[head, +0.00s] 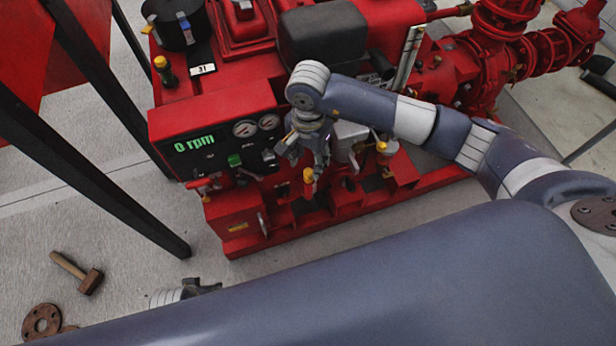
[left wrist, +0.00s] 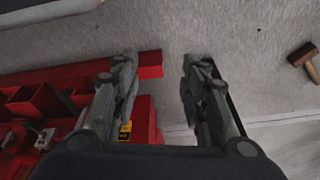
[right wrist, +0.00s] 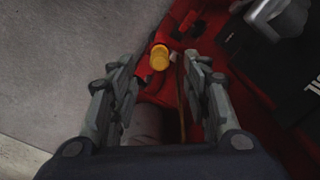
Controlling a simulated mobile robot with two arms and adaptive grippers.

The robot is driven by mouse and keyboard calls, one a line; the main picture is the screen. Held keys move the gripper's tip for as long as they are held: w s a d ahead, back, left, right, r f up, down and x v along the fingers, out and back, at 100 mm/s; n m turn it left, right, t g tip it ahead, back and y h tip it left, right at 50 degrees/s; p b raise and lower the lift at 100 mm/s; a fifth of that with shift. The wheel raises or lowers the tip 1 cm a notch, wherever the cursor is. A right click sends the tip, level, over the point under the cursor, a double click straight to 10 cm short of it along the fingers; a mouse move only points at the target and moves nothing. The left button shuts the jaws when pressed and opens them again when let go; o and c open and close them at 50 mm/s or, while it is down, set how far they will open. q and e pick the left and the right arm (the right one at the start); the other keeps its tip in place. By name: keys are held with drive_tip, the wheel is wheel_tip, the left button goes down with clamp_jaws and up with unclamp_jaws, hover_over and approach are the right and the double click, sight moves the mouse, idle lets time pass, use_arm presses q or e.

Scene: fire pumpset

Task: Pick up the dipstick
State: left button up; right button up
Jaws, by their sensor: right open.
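A yellow-topped piece (head: 308,175), which looks like the dipstick, stands on the front of the red pumpset (head: 240,222). My right gripper (head: 305,158) is right above it, pointing down. In the right wrist view the yellow top (right wrist: 159,57) shows between the open fingertips (right wrist: 157,65), apart from both. The lower part of the dipstick is hard to make out. My left gripper (left wrist: 157,65) is open and empty over the floor and the pumpset's corner; only a bit of it (head: 205,287) shows in the head view.
Other yellow caps are on the pumpset, one at the back left (head: 160,62) and one right of the gripper (head: 381,146). A control panel (head: 215,140) reads 0 rpm. A mallet (head: 80,272) and a rusty flange (head: 41,322) lie on the floor. Black posts (head: 90,130) stand at left.

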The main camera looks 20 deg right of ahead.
sight(309, 171)
wheel_tip(309, 171, down, 6)
drive_tip(key=shift+r+b, duration=0.1)
drive_tip(key=shift+b, duration=0.25)
use_arm(q)
drive_tip(key=r, duration=0.2)
drive_tip(key=shift+w+r, duration=0.25)
drive_tip(key=shift+r, duration=0.05)
use_arm(e)
drive_tip(key=c, duration=0.9)
